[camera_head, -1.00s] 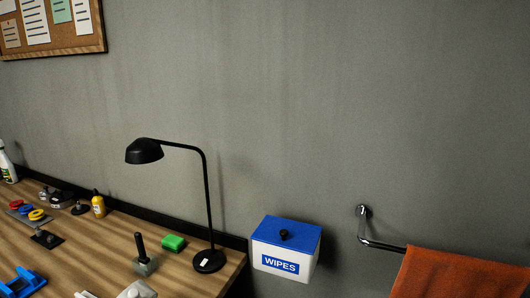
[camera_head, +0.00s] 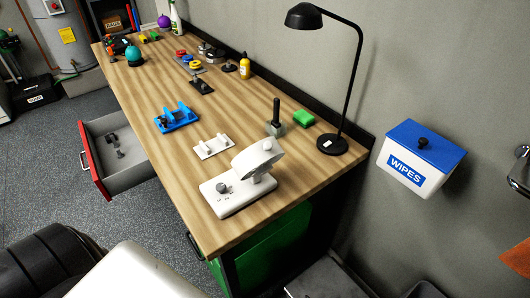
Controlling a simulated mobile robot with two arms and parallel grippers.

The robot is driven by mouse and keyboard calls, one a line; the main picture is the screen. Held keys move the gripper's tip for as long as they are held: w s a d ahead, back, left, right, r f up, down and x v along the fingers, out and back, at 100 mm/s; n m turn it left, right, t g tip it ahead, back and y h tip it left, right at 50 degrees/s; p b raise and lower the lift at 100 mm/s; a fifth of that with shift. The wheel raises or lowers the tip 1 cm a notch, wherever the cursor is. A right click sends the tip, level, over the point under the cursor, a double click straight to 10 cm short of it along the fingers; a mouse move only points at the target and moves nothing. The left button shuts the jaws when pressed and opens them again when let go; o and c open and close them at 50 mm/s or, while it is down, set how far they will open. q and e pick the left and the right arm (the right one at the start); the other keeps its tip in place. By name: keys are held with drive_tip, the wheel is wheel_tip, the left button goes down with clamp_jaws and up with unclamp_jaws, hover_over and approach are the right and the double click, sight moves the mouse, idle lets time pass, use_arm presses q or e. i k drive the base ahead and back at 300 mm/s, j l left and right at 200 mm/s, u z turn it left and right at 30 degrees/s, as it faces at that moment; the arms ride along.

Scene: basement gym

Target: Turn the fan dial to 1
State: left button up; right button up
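A small white fan (camera_head: 244,174) stands on the near end of the wooden workbench (camera_head: 230,227). Its round head tilts up on a flat white base. A grey dial (camera_head: 222,188) sits on the base, on the side away from the wall. The marks by the dial are too small to read. Neither of my grippers is in the head view.
A black desk lamp (camera_head: 332,143) stands behind the fan. A white stand (camera_head: 214,146), a blue holder (camera_head: 177,118) and a green block (camera_head: 304,118) are nearby on the bench. A red-fronted drawer (camera_head: 92,162) is open. A wipes box (camera_head: 418,157) hangs on the wall.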

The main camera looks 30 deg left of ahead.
sight(221, 187)
drive_tip(key=u, duration=1.2)
